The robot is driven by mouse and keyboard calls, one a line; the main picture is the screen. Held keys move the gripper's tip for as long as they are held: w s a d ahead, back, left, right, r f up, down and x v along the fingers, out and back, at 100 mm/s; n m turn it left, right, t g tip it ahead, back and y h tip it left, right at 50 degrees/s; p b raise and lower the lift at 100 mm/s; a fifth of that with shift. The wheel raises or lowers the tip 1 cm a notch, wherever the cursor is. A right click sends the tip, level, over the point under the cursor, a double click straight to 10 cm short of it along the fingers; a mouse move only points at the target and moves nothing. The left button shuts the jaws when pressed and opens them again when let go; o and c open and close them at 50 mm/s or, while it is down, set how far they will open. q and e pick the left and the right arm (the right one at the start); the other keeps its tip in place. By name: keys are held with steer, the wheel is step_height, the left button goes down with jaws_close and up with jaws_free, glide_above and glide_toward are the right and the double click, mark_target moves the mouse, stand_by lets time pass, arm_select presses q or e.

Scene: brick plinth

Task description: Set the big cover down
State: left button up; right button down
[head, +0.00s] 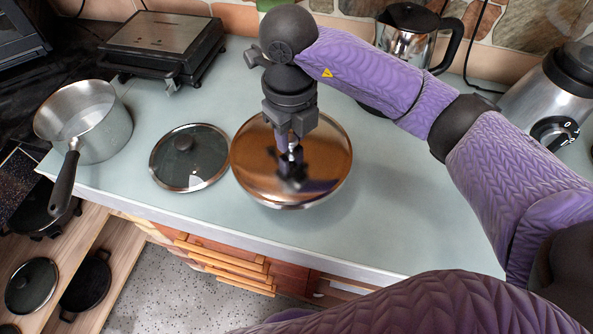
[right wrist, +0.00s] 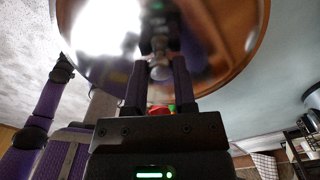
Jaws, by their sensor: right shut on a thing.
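The big cover (head: 325,155) is a round, shiny copper-brown lid with a steel rim. It is over the middle of the counter in the head view, and its reflective top fills the upper part of the right wrist view (right wrist: 225,65). My right gripper (head: 289,150) points down at its centre and is shut on its knob (right wrist: 160,70). A soft shadow lies to its right; I cannot tell how wide any gap below the rim is. My left arm shows at the left of the right wrist view, with its gripper (right wrist: 62,68) small and unclear.
A smaller glass lid (head: 205,165) lies just left of the cover. A steel saucepan (head: 85,125) stands at the counter's left end. A flat grill (head: 165,45), a kettle (head: 405,40) and a blender (head: 560,90) line the back. The counter (head: 420,215) is clear to the right.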

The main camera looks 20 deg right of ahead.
steer(key=shift+r+m, duration=0.2)
steer(key=shift+m, duration=1)
step_height(320, 180, down, 10)
steer(key=shift+f+b, duration=0.2)
steer(key=shift+b, duration=0.8)
steer(key=shift+r, duration=0.1)
steer(key=shift+c, duration=2.1)
jaws_free()
arm_select(q)
steer(key=shift+d+f, duration=0.1)
steer(key=shift+f, duration=0.7)
steer(key=shift+r, duration=0.1)
arm_select(e)
step_height(320, 180, up, 11)
steer(key=shift+r+p, duration=0.15)
steer(key=shift+p, duration=1.1)
arm_select(q)
steer(key=shift+d+r, duration=0.15)
steer(key=shift+r, duration=0.45)
steer(key=shift+d+r, duration=0.15)
steer(key=shift+r, duration=0.4)
arm_select(e)
steer(key=shift+r, duration=0.4)
